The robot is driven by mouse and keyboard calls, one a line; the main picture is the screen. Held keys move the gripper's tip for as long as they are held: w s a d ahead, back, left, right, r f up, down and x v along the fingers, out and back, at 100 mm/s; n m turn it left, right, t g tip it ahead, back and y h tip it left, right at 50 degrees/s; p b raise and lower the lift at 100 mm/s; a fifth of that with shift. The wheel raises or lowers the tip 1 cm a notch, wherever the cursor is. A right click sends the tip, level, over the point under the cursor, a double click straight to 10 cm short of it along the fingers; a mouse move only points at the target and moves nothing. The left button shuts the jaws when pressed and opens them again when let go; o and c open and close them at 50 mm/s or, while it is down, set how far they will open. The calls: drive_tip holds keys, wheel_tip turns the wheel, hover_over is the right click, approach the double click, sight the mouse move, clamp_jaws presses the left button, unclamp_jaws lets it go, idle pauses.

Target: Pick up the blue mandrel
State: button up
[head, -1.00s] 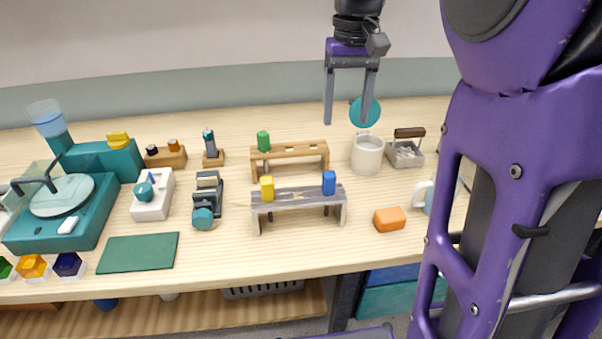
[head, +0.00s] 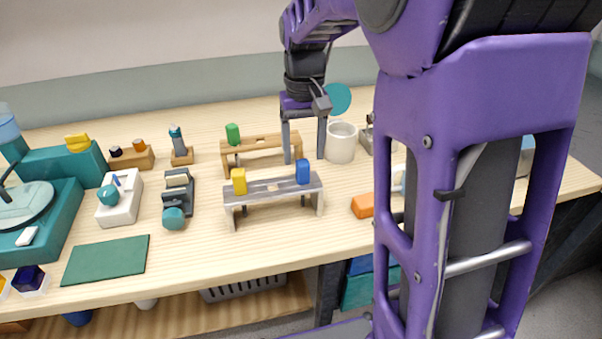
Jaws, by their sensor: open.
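The blue mandrel (head: 302,173) is a short upright blue piece at the right end of the grey rack (head: 262,188). My gripper (head: 304,161) points down with its two fingers apart and nothing between them. In the picture, its fingertips lie left and right of the mandrel's top, at about its height. I cannot tell the depth between them, so the fingers may be above or behind the mandrel.
A yellow piece (head: 239,182) stands at the grey rack's left end. Behind is a wooden rack (head: 262,143) with a green piece (head: 233,134). A white mug (head: 341,143) stands close right of my gripper, and an orange block (head: 362,205) lies front right.

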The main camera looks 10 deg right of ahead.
sight(303, 161)
wheel_tip(303, 161, down, 5)
drive_tip(key=shift+w+r+b, duration=0.1)
drive_tip(key=shift+b, duration=0.4)
clamp_jaws()
